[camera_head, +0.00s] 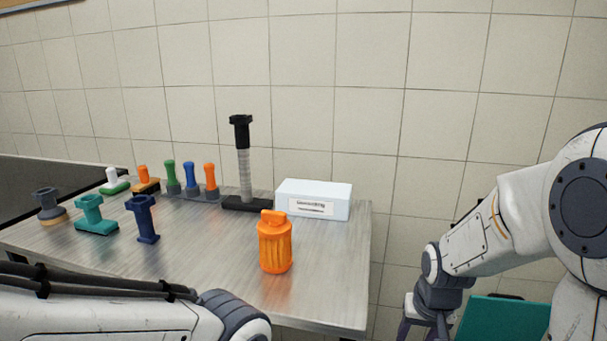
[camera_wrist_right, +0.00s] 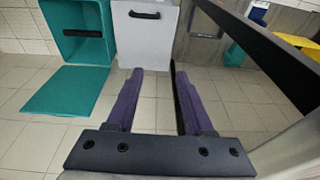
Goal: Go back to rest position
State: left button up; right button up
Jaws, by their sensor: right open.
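My right gripper (camera_head: 425,332) is partly in view at the bottom edge of the head view, to the right of the table. In the right wrist view my right gripper (camera_wrist_right: 158,75) shows two purple fingers spread apart, with nothing between them but floor. My left arm comes in at the lower left of the head view, in front of the table. Its gripper is out of the picture.
The table (camera_head: 335,295) holds an orange ribbed container (camera_head: 274,247), a white labelled box (camera_head: 318,190), a tall black-and-grey device (camera_head: 244,170) and several coloured tools. A teal bin (camera_wrist_right: 104,55) and a grey bin (camera_wrist_right: 145,50) stand beyond my right gripper.

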jog(key=s+a+r+n+g+y, duration=0.1)
jog(key=s+a+r+n, duration=0.3)
jog(key=s+a, duration=0.55)
jog(key=s+a+r+n+g, duration=0.1)
jog(key=s+a+r+n, duration=0.1)
jog(key=s+a+n, duration=0.7)
notch_tip(320, 180, up, 15)
jog(key=s+d+m+p, duration=0.1)
jog(key=m+p, duration=0.2)
jog(key=p, duration=1.3)
jog(key=shift+s+r+p, duration=0.2)
jog(key=shift+s+p, duration=0.15)
jog(key=shift+d, duration=0.15)
